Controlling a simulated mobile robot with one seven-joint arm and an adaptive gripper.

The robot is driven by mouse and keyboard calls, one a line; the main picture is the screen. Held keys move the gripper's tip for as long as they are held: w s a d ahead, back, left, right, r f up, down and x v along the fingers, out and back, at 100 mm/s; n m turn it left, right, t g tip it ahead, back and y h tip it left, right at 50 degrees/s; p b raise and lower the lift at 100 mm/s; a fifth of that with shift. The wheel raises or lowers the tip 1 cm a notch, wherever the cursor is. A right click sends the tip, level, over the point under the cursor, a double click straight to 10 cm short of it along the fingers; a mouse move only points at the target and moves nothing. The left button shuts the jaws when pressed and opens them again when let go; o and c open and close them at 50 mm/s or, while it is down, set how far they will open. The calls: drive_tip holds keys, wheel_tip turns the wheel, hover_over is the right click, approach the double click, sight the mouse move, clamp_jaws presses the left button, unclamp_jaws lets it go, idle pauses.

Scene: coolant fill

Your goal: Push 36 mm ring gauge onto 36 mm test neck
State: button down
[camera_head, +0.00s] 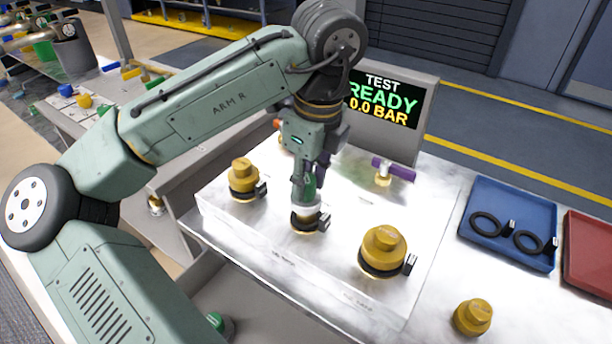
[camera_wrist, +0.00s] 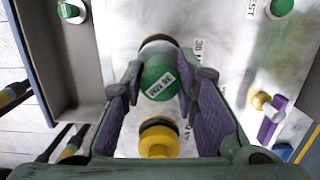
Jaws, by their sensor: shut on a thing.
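My gripper (camera_head: 308,178) is shut on a green-topped gauge with a silver-grey lower body, which I take for the 36 mm ring gauge (camera_head: 306,203). In the wrist view the gauge's green top (camera_wrist: 158,80), with a white label, shows between my purple-padded fingers. The gauge is upright over the middle neck of the test block, where a black clamp ring (camera_head: 307,222) with a tag surrounds the base. The 36 mm test neck itself is mostly hidden by the gauge. I cannot tell how far the gauge sits on it.
Yellow-capped necks with black clamps stand at the left (camera_head: 243,178) and right (camera_head: 383,250) of the block. A purple-handled valve (camera_head: 398,170) stands behind. The screen (camera_head: 385,103) reads READY, 0.0 BAR. A blue tray (camera_head: 515,195) holds two black rings; a red tray (camera_head: 590,260) lies beside it.

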sight(314, 182)
drive_tip(key=shift+f+b, duration=0.4)
drive_tip(key=shift+f, duration=0.6)
drive_tip(key=c, duration=1.2)
unclamp_jaws()
drive_tip(key=r, duration=0.4)
drive_tip(key=d+r, duration=0.1)
drive_tip(key=r, duration=0.3)
drive_tip(key=s+r, duration=0.1)
drive_tip(key=r, duration=0.3)
drive_tip(key=shift+d, duration=0.15)
